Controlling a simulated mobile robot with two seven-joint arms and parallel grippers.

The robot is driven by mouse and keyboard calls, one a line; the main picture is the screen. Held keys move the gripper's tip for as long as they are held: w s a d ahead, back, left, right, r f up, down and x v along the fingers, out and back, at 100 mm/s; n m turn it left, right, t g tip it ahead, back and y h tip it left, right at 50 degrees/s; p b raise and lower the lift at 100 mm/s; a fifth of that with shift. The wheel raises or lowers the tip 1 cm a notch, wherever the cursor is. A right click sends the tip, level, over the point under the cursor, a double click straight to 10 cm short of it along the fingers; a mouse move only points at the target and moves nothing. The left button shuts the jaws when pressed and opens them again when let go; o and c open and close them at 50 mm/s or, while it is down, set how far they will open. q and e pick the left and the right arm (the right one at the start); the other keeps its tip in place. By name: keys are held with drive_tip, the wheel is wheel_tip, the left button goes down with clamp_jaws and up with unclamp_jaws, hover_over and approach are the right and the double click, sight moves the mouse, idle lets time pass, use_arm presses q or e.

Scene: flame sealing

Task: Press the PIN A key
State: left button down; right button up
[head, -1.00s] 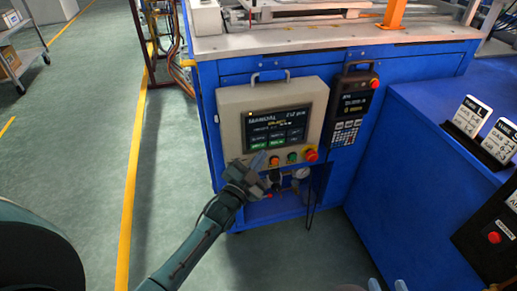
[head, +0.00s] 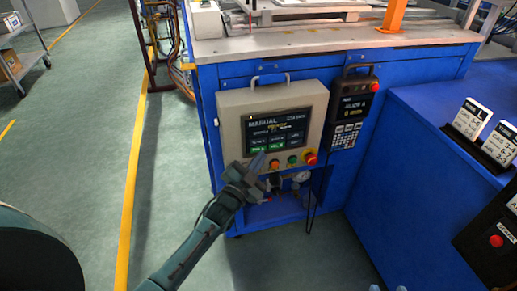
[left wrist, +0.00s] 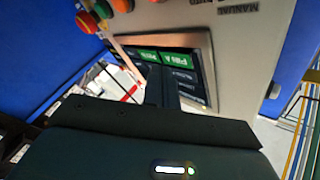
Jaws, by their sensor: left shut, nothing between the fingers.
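The control panel (head: 238,100) is a beige box with a dark screen (head: 282,125) headed MANUAL. The screen has a row of dark keys and green keys (head: 266,147) along the bottom. In the left wrist view, the green key reading PIN A (left wrist: 178,58) is seen turned, with another green key (left wrist: 147,54) beside it. My left gripper (head: 257,164) is shut and empty at the panel's lower left, just below the screen. Its finger (left wrist: 160,88) overlaps the screen in the left wrist view; contact cannot be told. Two small grey tips (head: 388,288), perhaps my right gripper, show at the bottom edge.
Coloured buttons (head: 292,161) and a red knob (head: 310,158) sit under the screen, right of my left gripper. A handheld pendant (head: 352,108) hangs right of the panel. A blue bench (head: 400,190) stands at the right. Green floor (head: 170,150) is open at the left.

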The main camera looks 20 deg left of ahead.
drive_tip(key=shift+w+r, duration=0.2)
drive_tip(key=shift+r, duration=0.1)
idle(0.4)
drive_tip(key=shift+s+f, duration=0.15)
idle(0.3)
use_arm(q)
drive_tip(key=shift+w, duration=0.1)
drive_tip(key=shift+w+a, duration=0.25)
use_arm(e)
drive_tip(key=shift+f, duration=0.25)
use_arm(q)
drive_tip(key=shift+w+a, duration=0.15)
drive_tip(key=shift+w, duration=0.1)
idle(0.4)
use_arm(e)
drive_tip(key=shift+r, duration=0.15)
use_arm(q)
drive_tip(key=shift+s+d, duration=0.4)
drive_tip(key=shift+s, duration=0.2)
use_arm(e)
drive_tip(key=shift+r, duration=0.25)
